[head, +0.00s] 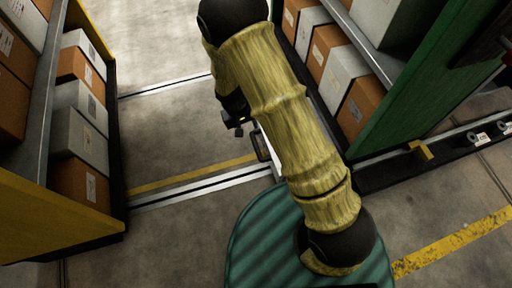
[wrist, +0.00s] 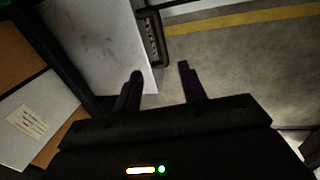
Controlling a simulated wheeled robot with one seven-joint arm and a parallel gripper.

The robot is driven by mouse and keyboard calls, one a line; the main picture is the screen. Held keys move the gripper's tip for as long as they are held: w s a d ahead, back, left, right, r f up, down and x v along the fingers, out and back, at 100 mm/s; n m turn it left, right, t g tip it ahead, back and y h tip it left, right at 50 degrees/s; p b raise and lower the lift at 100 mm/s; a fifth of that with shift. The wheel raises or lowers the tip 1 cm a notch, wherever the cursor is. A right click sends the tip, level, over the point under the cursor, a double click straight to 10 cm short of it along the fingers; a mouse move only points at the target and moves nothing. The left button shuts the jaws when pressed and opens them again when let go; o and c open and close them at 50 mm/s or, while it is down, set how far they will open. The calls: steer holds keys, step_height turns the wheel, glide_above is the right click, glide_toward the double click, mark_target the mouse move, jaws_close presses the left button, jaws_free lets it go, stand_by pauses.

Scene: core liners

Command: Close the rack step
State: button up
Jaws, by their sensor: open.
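The rack step is a pale pull-out panel, mostly hidden behind my arm in the head view, where its edge (head: 271,138) shows. In the wrist view its pale top (wrist: 95,38) fills the upper left. A black bar handle (head: 262,145) is on its outer edge; it also shows in the wrist view (wrist: 152,38). My gripper (head: 234,127) is open and empty, just left of the handle in the head view. In the wrist view its two fingers (wrist: 161,72) are apart, with the handle just beyond the tips. I cannot tell whether they touch it.
A rack (head: 65,205) with grey and orange boxes stands on the left. Another rack with boxes and a green end panel (head: 430,95) stands on the right. Floor rails (head: 190,188) and a yellow line cross the aisle. The aisle floor (head: 165,110) between the racks is clear.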

mark_target(257, 147)
steer(key=d+f+b, duration=0.1)
steer(key=f+b, duration=0.2)
steer(key=f, duration=0.2)
steer(key=d+f+b, duration=0.1)
steer(key=f+b, duration=0.3)
steer(key=f, duration=0.2)
steer(key=w+d+f+b, duration=0.1)
steer(key=f+b, duration=0.3)
steer(key=f, duration=0.2)
steer(key=shift+d, duration=0.15)
steer(key=shift+c, duration=0.2)
jaws_close()
